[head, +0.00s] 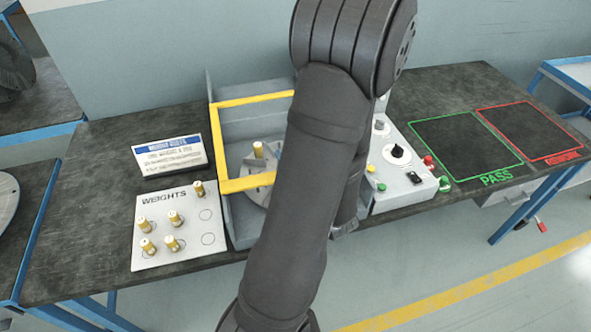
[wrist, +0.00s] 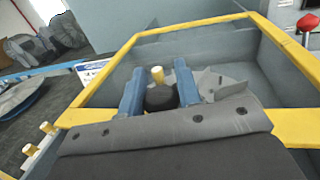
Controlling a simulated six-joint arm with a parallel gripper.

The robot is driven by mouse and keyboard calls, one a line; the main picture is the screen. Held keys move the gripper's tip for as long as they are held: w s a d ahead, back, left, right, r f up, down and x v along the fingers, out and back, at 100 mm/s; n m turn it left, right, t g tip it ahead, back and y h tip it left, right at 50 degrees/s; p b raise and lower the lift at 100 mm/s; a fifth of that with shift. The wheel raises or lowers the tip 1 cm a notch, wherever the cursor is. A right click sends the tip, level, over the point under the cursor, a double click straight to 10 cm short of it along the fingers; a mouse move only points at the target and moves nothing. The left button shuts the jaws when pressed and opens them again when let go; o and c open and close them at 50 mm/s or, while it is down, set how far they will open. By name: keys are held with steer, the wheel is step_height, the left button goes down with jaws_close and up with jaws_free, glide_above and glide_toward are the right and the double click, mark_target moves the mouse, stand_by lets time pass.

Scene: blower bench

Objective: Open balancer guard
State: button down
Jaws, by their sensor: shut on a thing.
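The balancer guard is a yellow frame (head: 222,186) over the grey balancer box (head: 238,230); it also shows in the wrist view (wrist: 108,63). It appears to lie across the box top, though its exact tilt is hard to tell. My gripper (wrist: 159,80) has its two blue fingers on either side of a dark handle (wrist: 161,98) at the guard's near bar, and is shut on it. In the head view my arm hides the gripper, the handle and the guard's right part. A brass-topped spindle (head: 258,150) and grey rotor (head: 258,188) show inside the frame.
A weights board (head: 150,253) with several brass weights and a sign (head: 167,155) stand left of the box. A control panel (head: 412,185) with knobs and buttons is to the right. Green PASS (head: 460,145) and red (head: 535,130) outlined areas lie beyond, empty.

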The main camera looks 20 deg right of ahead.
mark_target(269, 109)
steer(key=d+x, duration=0.1)
steer(key=x, duration=0.7)
steer(key=d+x, duration=0.2)
steer(key=x, duration=0.6)
steer(key=w+d+x, duration=0.1)
steer(key=d+x, duration=0.1)
steer(key=x, duration=0.7)
steer(key=shift+w+d+f, duration=0.1)
steer(key=shift+d, duration=0.1)
steer(key=c, duration=1)
jaws_free()
steer(key=shift+c, duration=0.2)
steer(key=v, duration=1.7)
steer(key=shift+s+d, duration=0.1)
steer(key=shift+s, duration=0.1)
